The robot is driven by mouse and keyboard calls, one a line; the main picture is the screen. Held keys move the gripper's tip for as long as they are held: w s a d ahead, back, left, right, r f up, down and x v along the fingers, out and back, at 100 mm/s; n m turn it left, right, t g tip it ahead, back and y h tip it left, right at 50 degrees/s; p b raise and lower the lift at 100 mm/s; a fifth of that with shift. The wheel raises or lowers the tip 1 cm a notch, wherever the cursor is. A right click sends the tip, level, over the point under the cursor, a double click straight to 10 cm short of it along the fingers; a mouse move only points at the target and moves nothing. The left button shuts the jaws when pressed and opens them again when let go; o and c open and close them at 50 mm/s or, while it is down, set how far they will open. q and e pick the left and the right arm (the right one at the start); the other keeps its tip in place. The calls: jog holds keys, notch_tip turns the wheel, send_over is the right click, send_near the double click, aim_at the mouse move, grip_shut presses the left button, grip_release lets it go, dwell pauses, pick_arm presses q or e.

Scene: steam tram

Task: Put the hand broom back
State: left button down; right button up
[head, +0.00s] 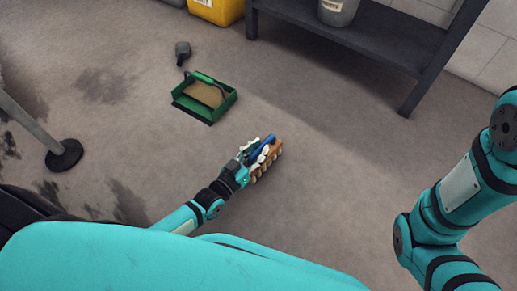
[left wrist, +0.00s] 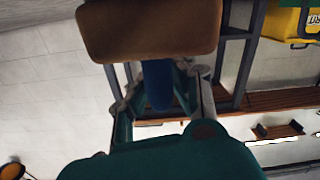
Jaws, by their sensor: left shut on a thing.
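The hand broom (head: 274,151) has a blue handle, a brown block and pale tufts. My left gripper (head: 252,152) is shut on it and holds it over the floor in the middle of the head view. In the left wrist view the broom's brown block (left wrist: 150,30) fills the top, and its blue handle runs down between the fingers of my left gripper (left wrist: 160,88). A green dustpan (head: 187,103) with brown stuff in it lies on the floor, up and left of the broom and apart from it. My right gripper is out of view; only part of its arm shows.
A dark small object (head: 182,50) lies behind the dustpan. A yellow container (head: 217,10) and a dark shelf (head: 350,33) with a grey bucket (head: 338,10) stand at the back. A post with a round base (head: 64,155) stands at left. Floor right of the broom is clear.

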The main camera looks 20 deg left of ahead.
pick_arm(q)
jog(key=shift+f, duration=0.15)
jog(key=c, duration=1.2)
grip_release()
jog(key=shift+f, duration=0.15)
jog(key=v, duration=1.2)
jog(key=shift+s, duration=0.15)
